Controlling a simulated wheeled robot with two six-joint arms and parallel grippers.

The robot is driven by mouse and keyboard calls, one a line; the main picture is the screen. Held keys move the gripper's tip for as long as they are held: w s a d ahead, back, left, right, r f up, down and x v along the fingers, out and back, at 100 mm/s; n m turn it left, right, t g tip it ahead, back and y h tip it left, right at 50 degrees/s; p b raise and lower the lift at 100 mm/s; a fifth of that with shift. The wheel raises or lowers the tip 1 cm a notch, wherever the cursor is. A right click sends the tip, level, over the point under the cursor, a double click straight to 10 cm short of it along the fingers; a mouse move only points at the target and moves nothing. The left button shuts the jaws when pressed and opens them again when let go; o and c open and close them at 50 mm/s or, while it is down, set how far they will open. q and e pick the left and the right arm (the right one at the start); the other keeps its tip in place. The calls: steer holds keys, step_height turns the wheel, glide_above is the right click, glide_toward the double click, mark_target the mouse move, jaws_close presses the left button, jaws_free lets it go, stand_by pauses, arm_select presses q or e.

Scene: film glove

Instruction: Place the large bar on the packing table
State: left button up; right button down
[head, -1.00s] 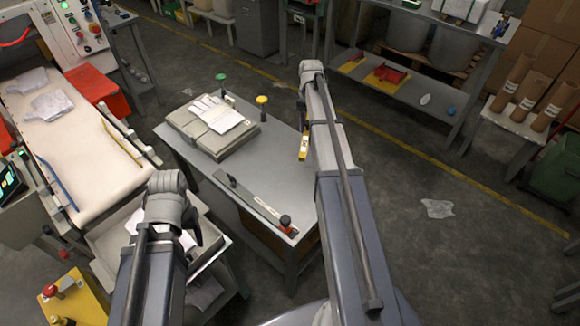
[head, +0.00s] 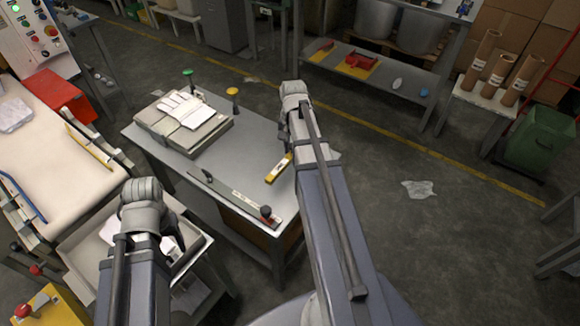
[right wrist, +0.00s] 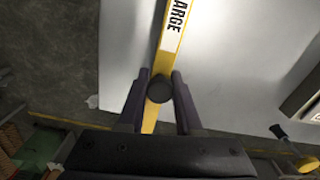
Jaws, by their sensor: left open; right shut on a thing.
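The large bar (head: 279,168) is yellow with a white label; in the right wrist view the bar (right wrist: 165,60) reads "ARGE" at the visible part. My right gripper (right wrist: 159,88) is shut on the bar's round black knob. The bar is over the right part of the grey packing table (head: 240,155); I cannot tell whether it touches the top. In the head view the right gripper is mostly hidden by my arm. My left gripper (head: 178,248) is open above the tray at the lower left, its fingers only partly visible.
A stack with a white glove (head: 185,110) lies at the table's back left, with green and yellow knobs (head: 232,93) behind it. A grey tray (head: 80,262) stands at the lower left.

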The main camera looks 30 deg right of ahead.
mark_target(293, 169)
steer(key=shift+f+b, duration=2.6)
steer(key=shift+f, duration=0.6)
steer(key=shift+r, duration=0.15)
steer(key=c, duration=1)
jaws_free()
steer(key=shift+f, duration=0.2)
steer(key=shift+c, duration=0.2)
steer(key=o, duration=0.4)
steer(key=shift+o, duration=0.2)
steer(key=shift+r, duration=0.15)
step_height(293, 169, up, 12)
steer(key=p, duration=1.2)
steer(key=shift+r, duration=0.1)
